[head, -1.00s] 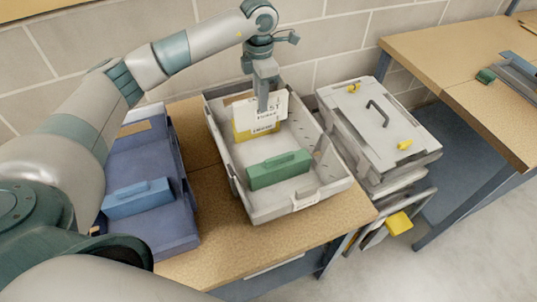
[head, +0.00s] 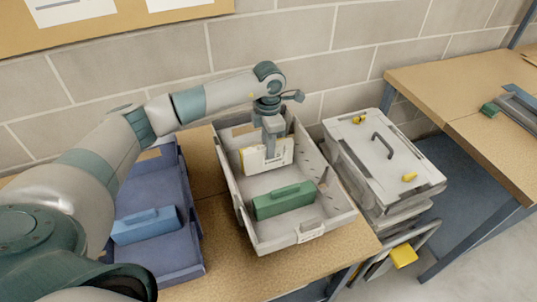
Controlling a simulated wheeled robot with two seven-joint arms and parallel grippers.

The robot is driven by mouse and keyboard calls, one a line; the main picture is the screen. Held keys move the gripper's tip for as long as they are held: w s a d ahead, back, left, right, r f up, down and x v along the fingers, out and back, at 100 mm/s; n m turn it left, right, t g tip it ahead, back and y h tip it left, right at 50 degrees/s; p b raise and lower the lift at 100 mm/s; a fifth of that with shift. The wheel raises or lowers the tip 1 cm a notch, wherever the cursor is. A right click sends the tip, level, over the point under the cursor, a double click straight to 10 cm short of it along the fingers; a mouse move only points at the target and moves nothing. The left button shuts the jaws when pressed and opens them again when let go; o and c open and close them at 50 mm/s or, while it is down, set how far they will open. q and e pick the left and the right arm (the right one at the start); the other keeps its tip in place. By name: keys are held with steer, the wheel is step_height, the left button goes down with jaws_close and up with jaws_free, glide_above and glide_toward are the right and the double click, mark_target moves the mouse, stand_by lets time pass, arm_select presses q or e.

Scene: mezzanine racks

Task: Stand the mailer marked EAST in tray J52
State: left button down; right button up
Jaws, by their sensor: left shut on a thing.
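A pale mailer (head: 286,152) with a yellow left edge stands roughly upright inside the grey tray (head: 275,239), towards its back. My left gripper (head: 271,150) reaches down into the tray and is shut on the mailer's upper part, hiding its middle. The mailer's marking is too small to read now. Whether its lower edge touches the tray floor I cannot tell. A small white label (head: 310,235) is on the tray's front wall, too small to read. My right gripper is not in view.
A blue tray (head: 165,250) with a light blue block (head: 147,226) stands to the left. A lidded grey case (head: 385,160) stands close on the right.

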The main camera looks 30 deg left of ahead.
arm_select(q)
step_height(320, 180, down, 2)
steer(key=shift+f+p, duration=0.2)
steer(key=shift+p, duration=0.45)
steer(key=shift+f, duration=0.6)
steer(key=shift+f, duration=0.15)
steer(key=c, duration=1.9)
jaws_free()
steer(key=shift+c, duration=0.2)
steer(key=shift+r, duration=0.25)
